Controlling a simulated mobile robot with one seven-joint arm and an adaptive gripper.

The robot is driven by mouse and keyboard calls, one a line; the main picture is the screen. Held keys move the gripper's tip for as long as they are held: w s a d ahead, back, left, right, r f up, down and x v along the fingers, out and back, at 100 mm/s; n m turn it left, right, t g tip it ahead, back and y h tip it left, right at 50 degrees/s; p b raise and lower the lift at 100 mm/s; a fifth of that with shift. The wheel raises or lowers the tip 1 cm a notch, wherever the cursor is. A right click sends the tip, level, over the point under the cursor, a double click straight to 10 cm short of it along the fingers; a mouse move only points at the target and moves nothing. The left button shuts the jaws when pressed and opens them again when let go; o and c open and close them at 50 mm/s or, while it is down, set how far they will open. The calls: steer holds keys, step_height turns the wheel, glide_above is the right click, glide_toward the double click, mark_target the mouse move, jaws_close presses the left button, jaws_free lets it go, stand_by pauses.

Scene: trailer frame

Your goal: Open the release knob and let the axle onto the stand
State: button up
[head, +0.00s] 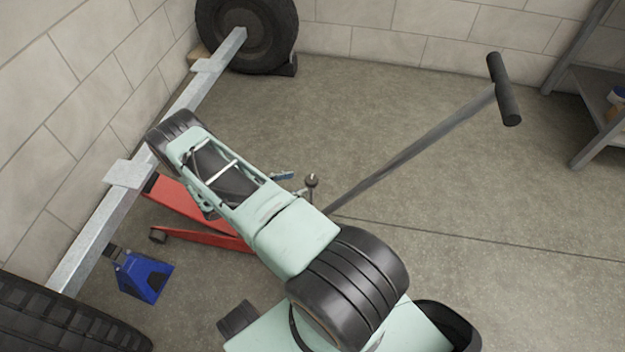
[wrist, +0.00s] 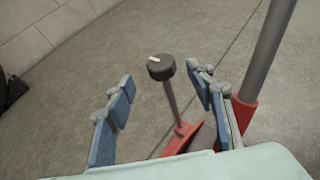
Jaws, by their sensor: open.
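The release knob (wrist: 161,67) is a dark round knob with a white mark, on a thin grey stem rising from the red jack. In the wrist view it stands between the two blue-padded fingers of my open gripper (wrist: 160,105), apart from both. In the head view the knob (head: 312,181) shows just past my gripper (head: 290,183), which is partly hidden by my arm. The red floor jack (head: 200,212) lies under the grey axle beam (head: 180,110); my arm hides part of it. The blue stand (head: 143,276) is on the floor below the beam.
The jack's long grey handle (head: 415,150) slants up to the right, ending in a black T-grip (head: 503,90). It passes close to my right finger in the wrist view. Tyres stand at both beam ends. Shelving (head: 600,100) is at the right; the floor between is clear.

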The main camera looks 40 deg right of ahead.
mark_target(310, 180)
steer(key=b+x, duration=0.1)
steer(key=x, duration=0.7)
steer(key=shift+b, duration=0.35)
steer(key=shift+c, duration=0.2)
steer(key=c, duration=1.1)
